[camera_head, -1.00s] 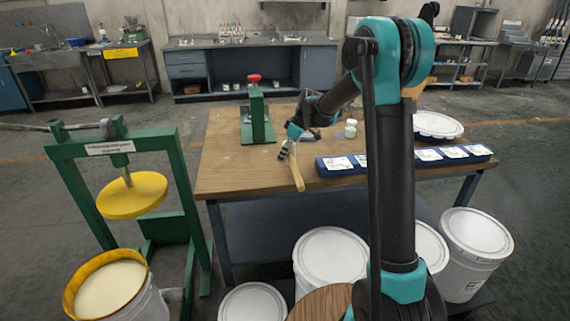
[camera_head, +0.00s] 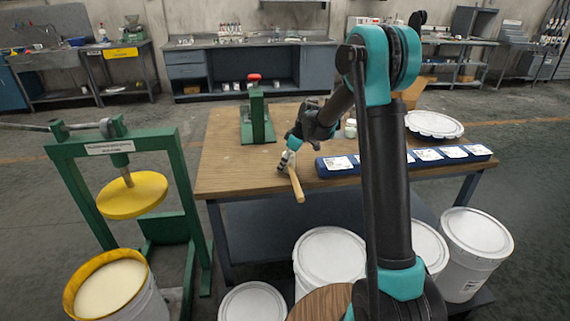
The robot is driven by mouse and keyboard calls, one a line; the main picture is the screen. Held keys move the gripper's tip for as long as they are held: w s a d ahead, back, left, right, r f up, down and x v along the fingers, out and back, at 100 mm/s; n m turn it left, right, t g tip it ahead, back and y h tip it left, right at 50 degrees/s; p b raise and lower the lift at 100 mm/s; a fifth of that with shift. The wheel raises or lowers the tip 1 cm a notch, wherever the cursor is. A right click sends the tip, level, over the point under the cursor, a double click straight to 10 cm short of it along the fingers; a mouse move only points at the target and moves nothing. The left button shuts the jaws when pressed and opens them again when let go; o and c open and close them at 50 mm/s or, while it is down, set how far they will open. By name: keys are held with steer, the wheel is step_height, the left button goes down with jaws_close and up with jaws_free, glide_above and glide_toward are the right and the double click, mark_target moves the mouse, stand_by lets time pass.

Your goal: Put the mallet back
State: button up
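The mallet shows as a pale wooden handle (camera_head: 297,184) near the front edge of the wooden table (camera_head: 232,168). It slants down and right from my gripper (camera_head: 288,161), its lower end in front of the table edge. I cannot make out the mallet's head. My gripper is small in this view, at the end of my arm reaching over the table, and its fingers appear closed around the upper part of the handle.
A green press (camera_head: 257,118) with a red knob stands behind my gripper. A long blue box with white cards (camera_head: 338,165) lies just right of it. Lidded white buckets (camera_head: 330,256) stand below the table. A green frame with a yellow disc (camera_head: 132,194) stands at left.

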steer(key=shift+r, duration=0.1)
steer(key=v, duration=1.2)
steer(key=s+d+f+m+t+h, duration=0.1)
steer(key=s+d+f+m, duration=0.3)
steer(key=s, duration=0.7)
steer(key=s+d+f+m+h, duration=0.2)
steer(key=s+d+f+m, duration=0.2)
steer(key=s+d, duration=0.4)
steer(key=s+d+f+m+t+h, duration=0.1)
steer(key=s+d+f+m, duration=0.2)
steer(key=s, duration=1.2)
steer(key=d+m, duration=0.2)
steer(key=d, duration=0.1)
steer(key=shift+s+f+m+t, duration=0.2)
steer(key=shift+f+m+t, duration=0.1)
steer(key=shift+f, duration=0.1)
steer(key=shift+d, duration=0.1)
